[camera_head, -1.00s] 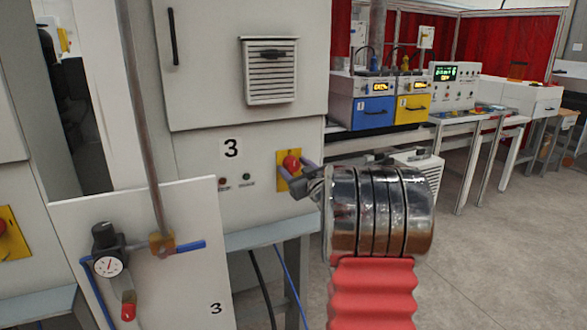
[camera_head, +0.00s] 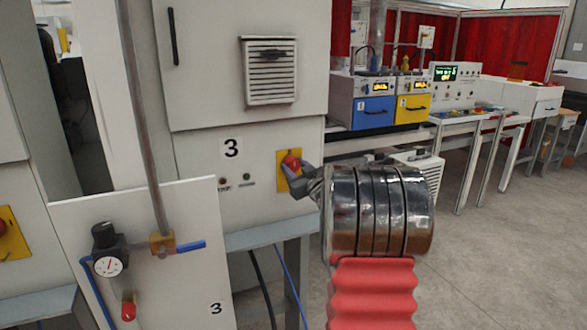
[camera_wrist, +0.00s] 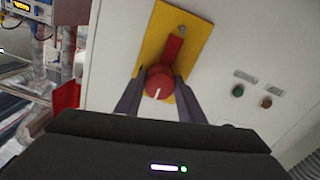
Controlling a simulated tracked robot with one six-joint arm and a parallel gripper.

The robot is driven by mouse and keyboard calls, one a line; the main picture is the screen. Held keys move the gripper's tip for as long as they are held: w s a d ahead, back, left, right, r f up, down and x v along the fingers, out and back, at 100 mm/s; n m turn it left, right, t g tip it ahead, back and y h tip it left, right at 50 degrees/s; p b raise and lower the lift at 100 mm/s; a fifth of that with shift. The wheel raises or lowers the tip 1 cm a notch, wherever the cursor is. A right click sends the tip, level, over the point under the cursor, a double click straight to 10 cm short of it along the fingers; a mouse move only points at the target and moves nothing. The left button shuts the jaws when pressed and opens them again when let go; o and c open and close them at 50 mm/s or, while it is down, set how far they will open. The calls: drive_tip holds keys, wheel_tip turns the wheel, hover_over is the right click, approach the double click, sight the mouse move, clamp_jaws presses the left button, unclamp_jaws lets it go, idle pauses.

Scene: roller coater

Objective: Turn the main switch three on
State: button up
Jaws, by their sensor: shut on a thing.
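The main switch three is a red rotary knob (camera_head: 290,163) on a yellow plate (camera_head: 283,184), on the front of the grey cabinet under the black label 3 (camera_head: 231,148). In the wrist view the red knob (camera_wrist: 159,82) has a white mark on its near face and a red bar behind it on the yellow plate (camera_wrist: 194,40). My gripper (camera_head: 296,180) is at the knob; in the wrist view its two dark fingers (camera_wrist: 160,92) are on either side of the knob, shut on it. The fingers partly cover the plate in the head view.
A red and a green button (camera_head: 246,177) sit left of the switch. A white panel with a gauge (camera_head: 109,266) and blue hoses stands in front at the left. Another yellow plate (camera_head: 14,240) is at the far left edge. Open floor lies at the right.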

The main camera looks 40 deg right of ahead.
drive_tip(key=shift+m, duration=0.3)
drive_tip(key=m, duration=0.3)
drive_tip(key=shift+m, duration=0.3)
drive_tip(key=m, duration=1.3)
drive_tip(key=shift+f+m, duration=0.1)
drive_tip(key=shift+m, duration=0.3)
drive_tip(key=o, duration=1)
drive_tip(key=shift+o, duration=0.2)
